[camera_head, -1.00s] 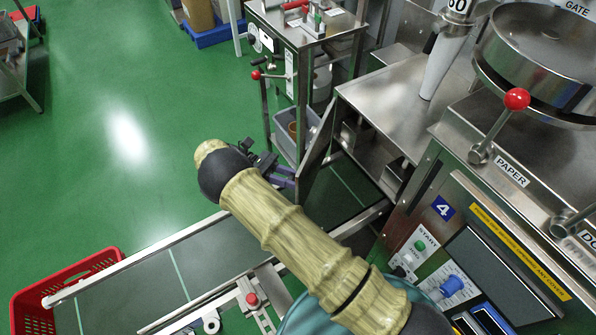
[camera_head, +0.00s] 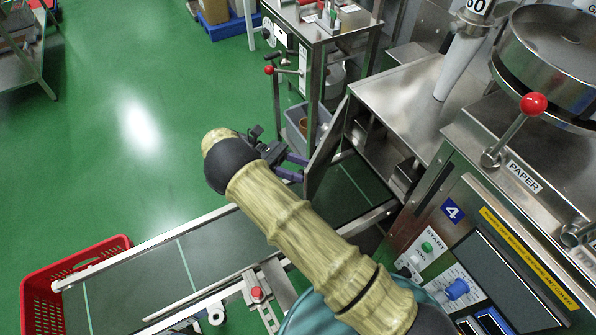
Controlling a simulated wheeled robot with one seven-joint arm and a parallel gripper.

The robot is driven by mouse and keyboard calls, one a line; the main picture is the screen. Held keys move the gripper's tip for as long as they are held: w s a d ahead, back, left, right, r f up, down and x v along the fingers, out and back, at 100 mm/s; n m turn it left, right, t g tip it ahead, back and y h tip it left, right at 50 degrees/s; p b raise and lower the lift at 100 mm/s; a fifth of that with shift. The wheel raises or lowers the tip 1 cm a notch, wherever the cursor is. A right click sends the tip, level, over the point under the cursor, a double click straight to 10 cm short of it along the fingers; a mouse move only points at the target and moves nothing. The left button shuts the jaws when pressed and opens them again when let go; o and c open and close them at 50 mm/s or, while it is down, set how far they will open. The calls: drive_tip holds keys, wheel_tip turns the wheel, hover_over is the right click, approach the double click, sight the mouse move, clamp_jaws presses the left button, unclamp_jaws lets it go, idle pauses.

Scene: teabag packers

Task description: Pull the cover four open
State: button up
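The machine marked with a blue 4 plate (camera_head: 453,210) stands at the right. A metal cover panel (camera_head: 327,150) stands swung out from the left end of its steel housing (camera_head: 400,105), showing the hollow inside. My gripper (camera_head: 298,168) is at the left face of this panel, with its purple fingers pointing at it. The fingers look spread apart, one above the other. Their tips are at or very near the panel, and I cannot tell if they touch. My bamboo-patterned arm covers part of the conveyor.
A conveyor (camera_head: 150,285) runs below the panel toward a red basket (camera_head: 75,280) at lower left. A steel cart (camera_head: 325,45) with a grey bin (camera_head: 305,125) stands behind the panel. A red-knobbed lever (camera_head: 533,104) rises at right.

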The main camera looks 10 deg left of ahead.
wheel_tip(320, 180, up, 8)
drive_tip(key=shift+p, duration=0.5)
drive_tip(key=shift+r, duration=0.1)
